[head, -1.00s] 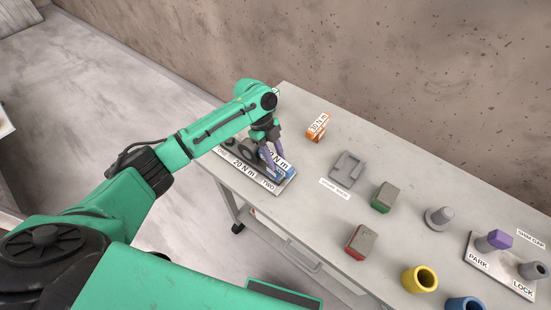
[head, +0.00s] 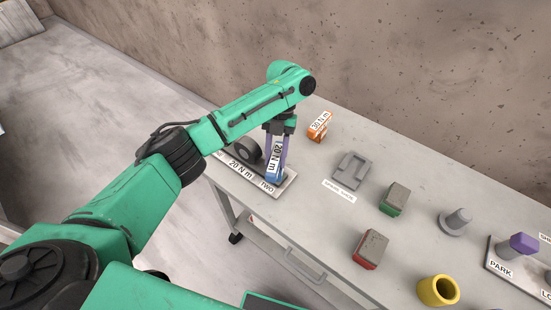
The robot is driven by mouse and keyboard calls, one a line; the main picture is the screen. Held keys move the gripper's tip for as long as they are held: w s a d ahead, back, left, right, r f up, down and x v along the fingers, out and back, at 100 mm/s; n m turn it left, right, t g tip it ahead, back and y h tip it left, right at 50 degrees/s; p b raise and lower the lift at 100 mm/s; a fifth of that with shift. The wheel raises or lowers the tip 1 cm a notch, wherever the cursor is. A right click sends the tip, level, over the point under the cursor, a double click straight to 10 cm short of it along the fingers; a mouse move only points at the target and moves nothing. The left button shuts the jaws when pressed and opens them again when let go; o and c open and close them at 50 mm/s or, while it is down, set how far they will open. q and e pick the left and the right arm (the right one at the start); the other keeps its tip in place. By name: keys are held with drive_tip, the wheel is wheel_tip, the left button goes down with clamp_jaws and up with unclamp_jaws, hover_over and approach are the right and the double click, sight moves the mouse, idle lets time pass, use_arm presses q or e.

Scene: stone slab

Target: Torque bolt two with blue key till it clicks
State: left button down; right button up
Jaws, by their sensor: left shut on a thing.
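My left gripper (head: 277,160) points down and is shut on the blue key (head: 273,179), which carries a white "20 N m" label. The key stands about upright at the TWO end of the bolt plate (head: 242,178), on the left end of the table. Bolt two is hidden behind or under the key, so I cannot tell whether the key is seated on it. The plate's front strip reads "20 N m" and "TWO". A dark round part (head: 247,149) stands on the plate left of the key. My right gripper is not in view.
An orange key (head: 319,128) marked "30 N m" stands behind. A grey nest (head: 351,170) lies empty to the right. Further right are a green block (head: 393,199), a red block (head: 369,250), a grey flanged post (head: 455,222), a yellow cup (head: 438,290) and the PARK plate (head: 501,268).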

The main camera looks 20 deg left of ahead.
use_arm(q)
drive_tip(key=shift+r+m, duration=0.1)
drive_tip(key=shift+m, duration=0.4)
drive_tip(key=shift+r+p, duration=1.7)
drive_tip(key=shift+p, duration=0.1)
drive_tip(key=shift+r, duration=0.1)
wheel_tip(320, 180, up, 5)
drive_tip(key=p, duration=0.5)
